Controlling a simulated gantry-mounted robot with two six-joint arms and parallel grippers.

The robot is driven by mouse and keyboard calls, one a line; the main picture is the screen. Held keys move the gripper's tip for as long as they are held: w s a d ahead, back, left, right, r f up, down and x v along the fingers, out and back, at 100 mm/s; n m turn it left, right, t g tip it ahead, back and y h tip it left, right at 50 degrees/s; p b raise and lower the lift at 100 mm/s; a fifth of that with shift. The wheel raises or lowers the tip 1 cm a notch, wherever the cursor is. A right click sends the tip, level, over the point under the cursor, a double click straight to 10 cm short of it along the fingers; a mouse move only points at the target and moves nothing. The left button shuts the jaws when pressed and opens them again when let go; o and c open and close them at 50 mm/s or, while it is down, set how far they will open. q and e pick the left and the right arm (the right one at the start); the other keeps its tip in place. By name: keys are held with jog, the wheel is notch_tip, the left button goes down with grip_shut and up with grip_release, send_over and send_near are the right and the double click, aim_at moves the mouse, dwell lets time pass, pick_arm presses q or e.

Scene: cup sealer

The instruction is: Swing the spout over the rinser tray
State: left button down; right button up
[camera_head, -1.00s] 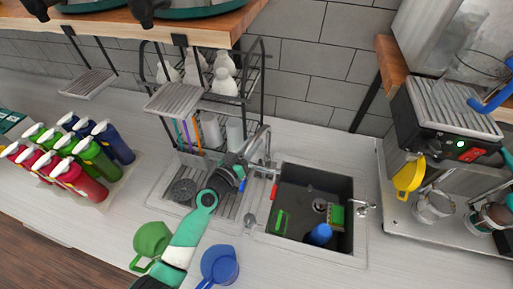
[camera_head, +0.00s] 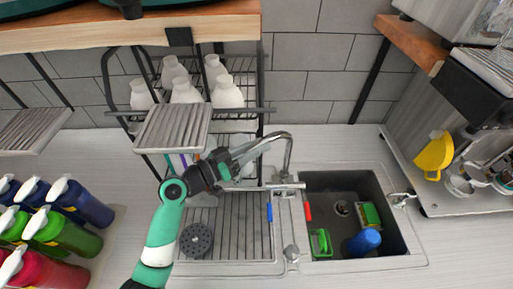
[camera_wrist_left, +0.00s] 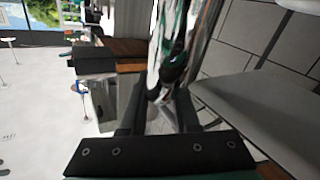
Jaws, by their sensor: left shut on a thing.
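The chrome spout (camera_head: 289,152) rises from the tap base behind the sink and arcs over to the left. My left gripper (camera_head: 245,158) is at its outer end, over the back right part of the ribbed rinser tray (camera_head: 237,232). The gripper is shut on the spout; a shiny chrome tube (camera_wrist_left: 185,60) runs up between its fingers in the left wrist view. The round dark rinser (camera_head: 196,240) sits in the front left part of the tray, clear of the spout. The fingers partly hide the spout's tip. My right gripper is out of view.
The dark sink basin (camera_head: 342,190) to the right holds a blue cup (camera_head: 362,242), a green brush (camera_head: 320,243) and a sponge (camera_head: 371,215). A wire rack (camera_head: 262,112) with white bottles stands behind the tray. Colourful bottles (camera_head: 65,235) stand at the left.

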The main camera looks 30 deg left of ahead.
pick_arm(q)
jog(key=shift+a+f, duration=0.15)
jog(key=shift+a, duration=0.05)
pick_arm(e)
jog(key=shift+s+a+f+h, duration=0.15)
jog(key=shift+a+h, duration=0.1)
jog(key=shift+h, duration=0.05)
pick_arm(q)
jog(key=c, duration=0.7)
grip_release()
jog(key=shift+d, duration=0.1)
